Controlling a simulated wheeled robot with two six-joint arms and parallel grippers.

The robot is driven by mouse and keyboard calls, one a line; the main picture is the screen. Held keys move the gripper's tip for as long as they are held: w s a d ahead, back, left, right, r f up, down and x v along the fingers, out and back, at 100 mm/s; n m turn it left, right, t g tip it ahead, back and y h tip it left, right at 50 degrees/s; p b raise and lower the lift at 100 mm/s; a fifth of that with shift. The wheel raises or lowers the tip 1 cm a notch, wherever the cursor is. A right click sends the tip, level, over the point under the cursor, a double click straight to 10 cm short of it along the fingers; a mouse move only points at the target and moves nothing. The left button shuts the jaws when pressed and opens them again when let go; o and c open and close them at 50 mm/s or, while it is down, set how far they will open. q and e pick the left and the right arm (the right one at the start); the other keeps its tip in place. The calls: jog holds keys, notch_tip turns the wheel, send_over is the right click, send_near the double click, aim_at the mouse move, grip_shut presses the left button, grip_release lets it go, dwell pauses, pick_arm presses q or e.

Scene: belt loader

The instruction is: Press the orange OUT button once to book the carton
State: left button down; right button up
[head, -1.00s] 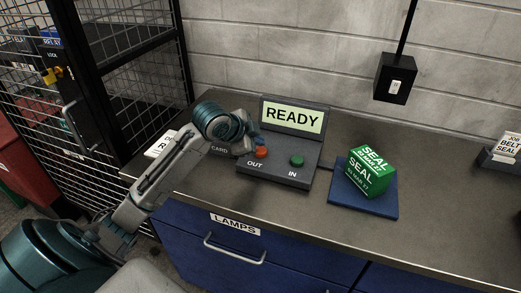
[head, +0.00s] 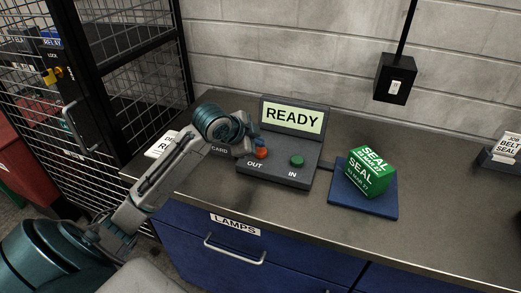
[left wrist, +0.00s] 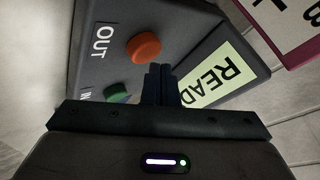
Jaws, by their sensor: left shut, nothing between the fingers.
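The orange OUT button (head: 261,153) sits on the left of the dark console (head: 275,176); it also shows in the left wrist view (left wrist: 143,47). The green IN button (head: 297,160) is to its right. The console's screen (head: 293,116) reads READY. My left gripper (head: 259,142) is shut and empty, just behind and above the orange button. In the left wrist view its fingertips (left wrist: 160,68) appear close beside the button; I cannot tell whether they touch. The green SEAL carton (head: 371,173) sits on a blue pad (head: 362,204). My right gripper is out of view.
A grey worktop (head: 440,215) with blue drawers carries the console. A white card (head: 161,145) lies left of my arm. A tray with BELT SEAL cards (head: 507,148) is at the far right. A wire mesh cage (head: 140,60) stands at left, a wall behind.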

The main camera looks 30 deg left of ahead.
pick_arm(q)
jog(key=shift+f, duration=0.25)
jog(key=shift+f, duration=0.6)
dwell(0.8)
jog(key=shift+r, duration=0.1)
jog(key=shift+r+p, duration=0.9)
jog(key=shift+p, duration=0.2)
notch_tip(320, 180, up, 5)
jog(key=p, duration=0.5)
jog(key=shift+r+p, duration=0.1)
jog(key=shift+p, duration=0.25)
